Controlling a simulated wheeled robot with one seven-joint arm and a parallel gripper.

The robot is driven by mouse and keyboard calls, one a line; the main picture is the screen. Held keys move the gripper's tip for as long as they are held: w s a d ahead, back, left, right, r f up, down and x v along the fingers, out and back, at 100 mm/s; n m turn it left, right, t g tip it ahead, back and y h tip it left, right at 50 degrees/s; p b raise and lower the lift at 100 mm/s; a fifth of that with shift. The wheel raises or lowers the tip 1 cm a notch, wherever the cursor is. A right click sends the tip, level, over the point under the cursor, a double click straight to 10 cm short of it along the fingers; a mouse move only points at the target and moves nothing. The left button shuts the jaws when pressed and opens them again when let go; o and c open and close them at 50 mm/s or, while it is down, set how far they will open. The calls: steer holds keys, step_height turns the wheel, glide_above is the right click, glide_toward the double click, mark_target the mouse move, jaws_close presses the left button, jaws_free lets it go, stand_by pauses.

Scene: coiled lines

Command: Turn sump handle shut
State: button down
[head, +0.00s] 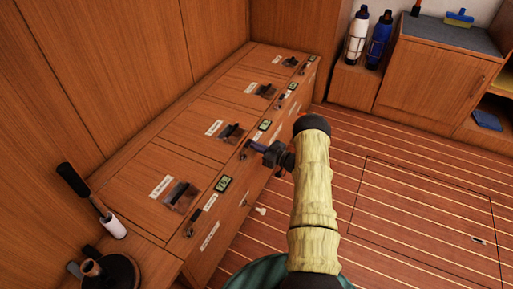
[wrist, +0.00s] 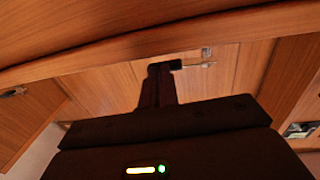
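A row of small handles runs along the front edge of the wooden locker bench, each near a green display. Their labels are too small to read, so I cannot tell which is the sump handle. My gripper (head: 268,151) is at the front edge in the head view, by a dark blue handle (head: 256,145). I cannot tell whether it touches this handle. In the wrist view the dark fingers (wrist: 158,84) look close together, with a small black piece (wrist: 176,64) and a thin metal rod (wrist: 200,65) by their tips. Whether they grip anything is unclear.
Hatches with dark latches (head: 231,132) line the bench top. A black-handled brush (head: 92,200) and a dark round object (head: 105,272) sit at the near left. Two bottles (head: 378,40) stand at the back by a cabinet (head: 435,75). The striped floor (head: 400,200) is mostly clear.

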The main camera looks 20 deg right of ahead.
steer(key=shift+r, duration=0.1)
steer(key=w+d+p+v, duration=0.1)
steer(key=p+v, duration=0.2)
steer(key=v, duration=1.1)
steer(key=shift+d, duration=0.15)
